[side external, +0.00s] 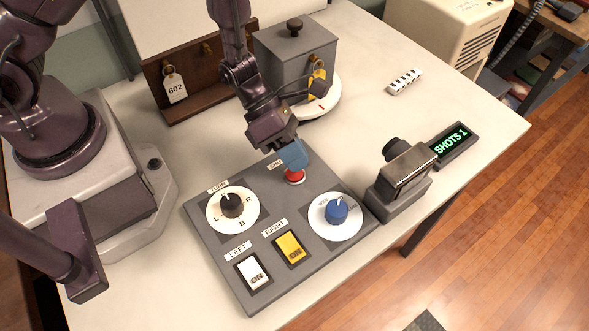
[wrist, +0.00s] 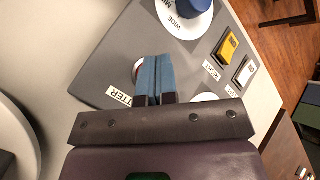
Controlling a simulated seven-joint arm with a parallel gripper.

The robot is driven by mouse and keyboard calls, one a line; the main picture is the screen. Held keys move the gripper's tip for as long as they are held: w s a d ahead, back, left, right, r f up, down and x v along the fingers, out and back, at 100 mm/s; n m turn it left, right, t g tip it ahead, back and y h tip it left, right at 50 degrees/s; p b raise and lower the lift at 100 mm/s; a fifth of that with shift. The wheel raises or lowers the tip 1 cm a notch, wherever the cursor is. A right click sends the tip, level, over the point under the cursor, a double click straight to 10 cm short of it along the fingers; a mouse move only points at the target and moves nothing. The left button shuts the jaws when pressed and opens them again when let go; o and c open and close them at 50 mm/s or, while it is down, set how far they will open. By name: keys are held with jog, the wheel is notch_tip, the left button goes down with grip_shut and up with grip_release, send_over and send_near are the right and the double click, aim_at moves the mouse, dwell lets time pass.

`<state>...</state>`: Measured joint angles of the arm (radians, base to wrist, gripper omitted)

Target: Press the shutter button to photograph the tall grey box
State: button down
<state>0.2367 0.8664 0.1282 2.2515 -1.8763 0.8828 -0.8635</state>
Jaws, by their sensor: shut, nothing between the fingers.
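The tall grey box (side external: 283,62) with a black top knob and a yellow tag stands at the back on a white round turntable (side external: 326,103). The red shutter button (side external: 295,178) is at the back edge of the grey control panel (side external: 222,264). My gripper (side external: 294,158) points down with its blue fingers shut and empty, right over the red button; I cannot tell whether they touch. In the wrist view the shut fingers (wrist: 153,65) cover most of the button. The small camera (side external: 408,168) stands right of the panel. A display (side external: 453,144) beside it reads "SHOTS 1".
The panel also has a black turn knob (side external: 232,205), a blue knob (side external: 336,212), a white switch (side external: 252,273) and a yellow switch (side external: 289,247), both reading ON. A brown key rack (side external: 182,99) with tag 602 stands behind.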

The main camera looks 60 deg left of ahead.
jog(key=shift+r, duration=0.1)
jog(key=shift+r, duration=2.5)
jog(key=shift+s+m, duration=0.1)
jog(key=shift+m, duration=0.3)
jog(key=s+m+g, duration=0.2)
jog(key=s+m, duration=0.1)
jog(key=m, duration=0.2)
notch_tip(320, 180, up, 9)
jog(key=m+g+y, duration=0.2)
jog(key=m+y, duration=0.1)
jog(key=m, duration=1)
send_over(281, 182)
jog(key=s+a, duration=0.4)
jog(key=s+a+r+m+t+y, duration=0.2)
jog(key=a+r+m, duration=0.3)
jog(key=r, duration=0.3)
jog(key=s+a+r+m+t+y, duration=0.1)
jog(key=a+r+m+t+y, duration=0.3)
jog(key=r, duration=0.4)
jog(key=shift+s+a+m+t, duration=0.35)
jog(key=shift+a+m+t, duration=0.45)
jog(key=shift+a, duration=0.3)
